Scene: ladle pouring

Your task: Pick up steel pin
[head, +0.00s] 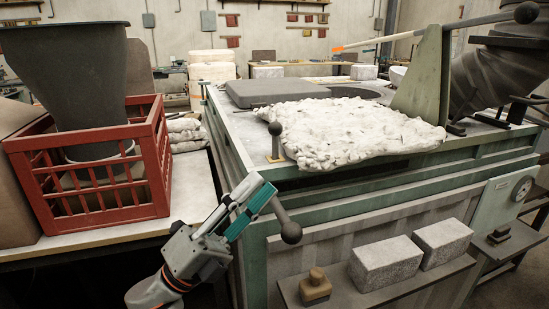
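My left gripper (264,186) reaches up from the bottom, its teal-padded fingers close together near the front left corner of the green bench. A grey rod with a dark ball end (291,233) slants down to the right from the fingertips. Its upper end is hidden behind a finger, so I cannot tell whether the gripper holds it. A second ball-topped pin (275,130) stands upright on a small brass base at the bench corner, just beyond the gripper. I cannot tell which of the two is the steel pin. My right gripper is not in view.
A red crate (150,150) holding a dark bucket (75,80) stands on the left table. A lumpy white slab (350,130) covers part of the green bench (400,196). Pale blocks (385,262) and a small brown block (315,287) sit on the front shelf.

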